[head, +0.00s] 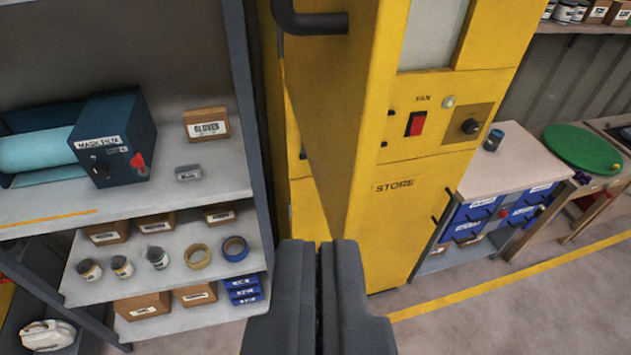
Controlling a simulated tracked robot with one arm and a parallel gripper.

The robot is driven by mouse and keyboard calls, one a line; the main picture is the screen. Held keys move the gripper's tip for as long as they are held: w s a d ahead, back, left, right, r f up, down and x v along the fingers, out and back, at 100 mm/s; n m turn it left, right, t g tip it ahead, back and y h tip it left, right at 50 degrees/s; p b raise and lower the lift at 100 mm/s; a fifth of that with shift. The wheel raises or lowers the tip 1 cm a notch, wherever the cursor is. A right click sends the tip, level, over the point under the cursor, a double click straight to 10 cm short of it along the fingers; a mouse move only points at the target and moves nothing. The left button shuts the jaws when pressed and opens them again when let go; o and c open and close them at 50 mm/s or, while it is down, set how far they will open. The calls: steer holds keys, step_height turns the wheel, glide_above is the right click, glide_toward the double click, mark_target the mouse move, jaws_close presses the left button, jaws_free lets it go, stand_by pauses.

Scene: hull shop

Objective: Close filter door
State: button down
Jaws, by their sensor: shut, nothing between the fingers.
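A yellow door (328,95) stands swung open from the yellow cabinet (420,200), seen at a steep angle in the upper middle. I see no filter label on it, and its top is cut off by the frame. A black bar handle (312,24) is at its upper left. My gripper (320,245) is shut and empty at the bottom middle. It appears in front of the lower end of the door; whether they touch I cannot tell.
A grey shelf unit (222,180) with a dark blue box (117,140), cartons and tape rolls stands at left. The cabinet's fan panel has a red switch (415,124) and a black knob (470,127). A workbench (512,155) with blue drawers stands at right. Floor is clear at lower right.

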steer(key=w+a+f+g+h+p, duration=0.2)
steer(key=w+g+p, duration=0.2)
steer(key=w, duration=0.2)
steer(key=n+g+h+p, duration=0.1)
steer(key=g+h+p, duration=0.1)
steer(key=g+p, duration=0.45)
glide_toward(331, 215)
step_height(331, 215, down, 4)
steer(key=t+p, duration=0.2)
steer(key=shift+w+d+f, duration=0.2)
steer(key=shift+w+d, duration=0.2)
steer(key=shift+d, duration=0.35)
